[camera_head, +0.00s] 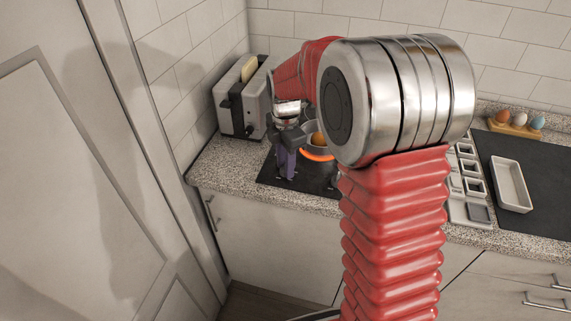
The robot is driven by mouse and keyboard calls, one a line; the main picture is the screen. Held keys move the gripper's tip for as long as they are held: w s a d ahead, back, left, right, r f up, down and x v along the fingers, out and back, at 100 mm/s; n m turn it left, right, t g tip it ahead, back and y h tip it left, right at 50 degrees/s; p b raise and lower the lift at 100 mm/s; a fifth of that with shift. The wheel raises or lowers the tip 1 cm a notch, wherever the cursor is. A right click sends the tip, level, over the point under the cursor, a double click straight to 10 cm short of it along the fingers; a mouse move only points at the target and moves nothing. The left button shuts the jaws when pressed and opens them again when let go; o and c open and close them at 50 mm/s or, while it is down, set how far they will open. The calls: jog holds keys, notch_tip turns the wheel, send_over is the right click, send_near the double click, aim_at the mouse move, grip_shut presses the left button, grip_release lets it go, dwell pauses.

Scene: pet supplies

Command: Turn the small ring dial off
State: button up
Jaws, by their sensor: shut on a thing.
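The black hob (270,173) lies on the counter behind and left of my arm. A glowing orange ring (317,156) shows on it, with a small pale pot (315,132) standing over it and something orange inside. My gripper (286,174) points down at the front left part of the hob, left of the glowing ring. Its fingers are closed low at the hob surface, where they appear to be on the small ring dial. The dial itself is hidden by the fingers, so its turn position cannot be seen. A small dark knob-like shape (333,183) shows farther right, partly behind my arm.
A metal toaster (238,112) with a bread slice stands behind left, close to my gripper. Right of my arm are a compartment tray (480,213), a white dish (512,184) on a dark surface, and a wooden egg holder (514,128). A tall door (70,180) is at left.

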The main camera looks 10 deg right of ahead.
jog(key=shift+w, duration=0.1)
jog(key=o, duration=1)
jog(key=shift+o, duration=0.2)
jog(key=shift+r, duration=0.1)
notch_tip(320, 180, up, 14)
jog(key=shift+f, duration=0.25)
